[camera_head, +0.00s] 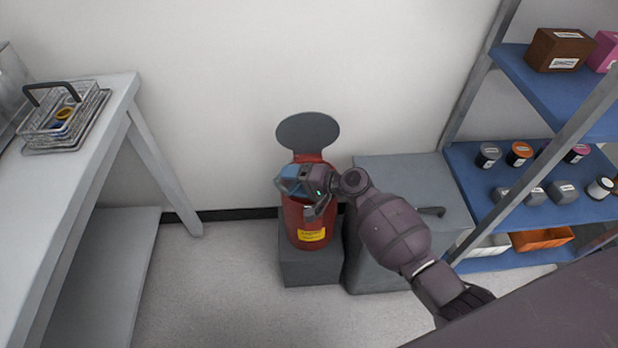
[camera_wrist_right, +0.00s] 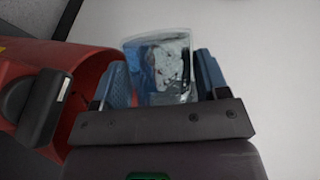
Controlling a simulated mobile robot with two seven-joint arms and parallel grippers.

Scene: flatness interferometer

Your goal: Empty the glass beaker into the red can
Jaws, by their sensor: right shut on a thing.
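The red can (camera_head: 310,238) with a yellow label stands on a grey block. Its dark round lid (camera_head: 308,131) is raised at the back. My right gripper (camera_head: 293,180) is over the can's mouth and hides much of it. In the right wrist view, its blue pads (camera_wrist_right: 165,80) are shut on the clear glass beaker (camera_wrist_right: 160,62), beside the can's open rim (camera_wrist_right: 103,62). The beaker seems tipped relative to the can, but its exact tilt and any contents are unclear. In the head view the beaker is hardly distinguishable. My left gripper is not in view.
A grey cabinet (camera_head: 400,178) stands right of the can. A blue shelf rack (camera_head: 470,165) with jars, boxes and bins is farther right. A white table (camera_head: 75,165) with a wire basket (camera_head: 65,118) is at left. Floor between is clear.

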